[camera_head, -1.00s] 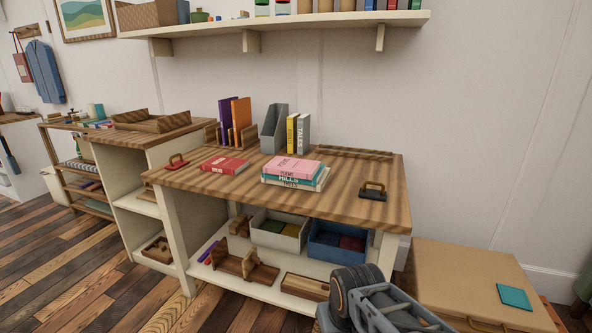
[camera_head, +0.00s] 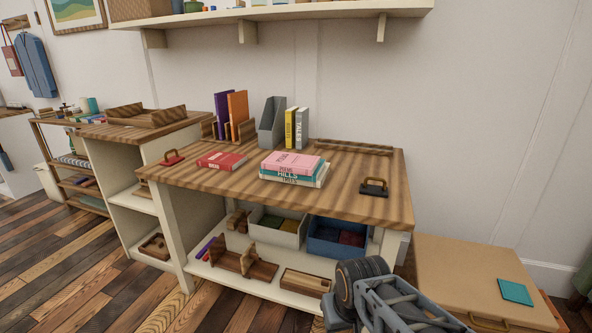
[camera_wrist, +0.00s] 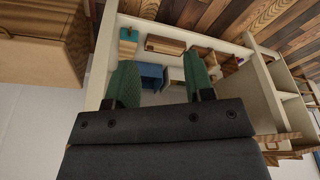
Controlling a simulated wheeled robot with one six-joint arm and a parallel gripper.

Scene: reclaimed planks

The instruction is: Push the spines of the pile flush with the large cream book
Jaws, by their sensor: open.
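A pile of books lies flat on the wooden table (camera_head: 335,199). A pink book (camera_head: 291,161) is on top, a teal book (camera_head: 290,174) marked HILLS is under it, and a cream book (camera_head: 308,183) is at the bottom. The spines face the front of the table, and their edges look slightly uneven. My gripper shows in the wrist view with two green fingers (camera_wrist: 160,68) apart and nothing between them. The wrist view looks toward the table's lower shelf and does not show the pile. In the head view, my arm is low at the right, away from the pile.
A red book (camera_head: 222,161) lies left of the pile. Upright books and a grey file holder (camera_head: 272,124) stand behind. A tan cabinet (camera_head: 470,270) is at the right. The tabletop's front edge is clear.

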